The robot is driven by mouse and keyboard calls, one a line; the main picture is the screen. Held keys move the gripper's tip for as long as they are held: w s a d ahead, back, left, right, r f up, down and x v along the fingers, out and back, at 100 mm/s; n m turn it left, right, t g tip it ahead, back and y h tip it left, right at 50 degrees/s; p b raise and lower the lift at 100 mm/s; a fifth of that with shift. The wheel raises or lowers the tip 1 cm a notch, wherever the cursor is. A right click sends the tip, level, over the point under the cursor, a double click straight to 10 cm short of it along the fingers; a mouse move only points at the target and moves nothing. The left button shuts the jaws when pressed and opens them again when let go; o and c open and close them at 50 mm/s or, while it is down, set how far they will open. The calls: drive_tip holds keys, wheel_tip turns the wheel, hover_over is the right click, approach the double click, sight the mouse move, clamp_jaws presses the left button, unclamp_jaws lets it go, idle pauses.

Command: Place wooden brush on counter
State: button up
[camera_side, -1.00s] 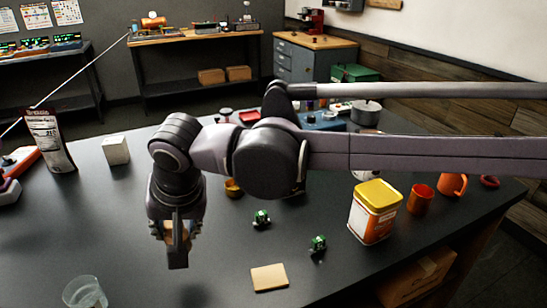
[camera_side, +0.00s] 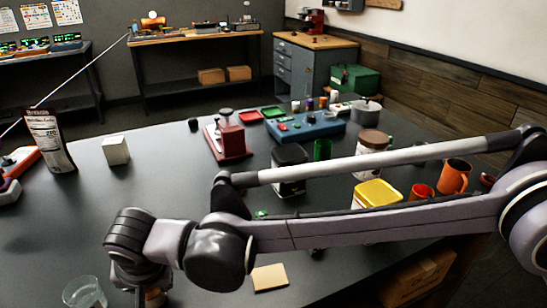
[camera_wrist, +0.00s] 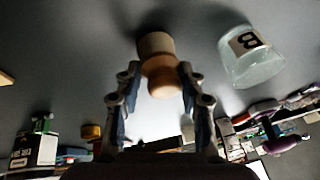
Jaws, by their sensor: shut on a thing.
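The wooden brush (camera_wrist: 155,45) shows in the wrist view as a tan cylinder with a rounded, orange-brown knob. My gripper (camera_wrist: 159,76) is shut on it, with one finger on each side of the knob. In the side view my gripper (camera_side: 146,294) is low at the bottom left, partly cut off by the frame edge. Only a small brown part of the brush shows there. The dark counter (camera_side: 60,235) lies beneath. I cannot tell whether the brush touches it.
A clear glass (camera_side: 85,292) stands close to the left of my gripper; the wrist view also shows it (camera_wrist: 250,58), with a label. A tan flat block (camera_side: 270,277) lies to the right. A white cube (camera_side: 116,151) and a pouch (camera_side: 50,140) stand farther back. The counter between is clear.

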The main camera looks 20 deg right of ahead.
drive_tip(key=shift+f, duration=0.15)
drive_tip(key=o, duration=1.2)
drive_tip(key=v, duration=1.2)
drive_tip(key=shift+d, duration=0.1)
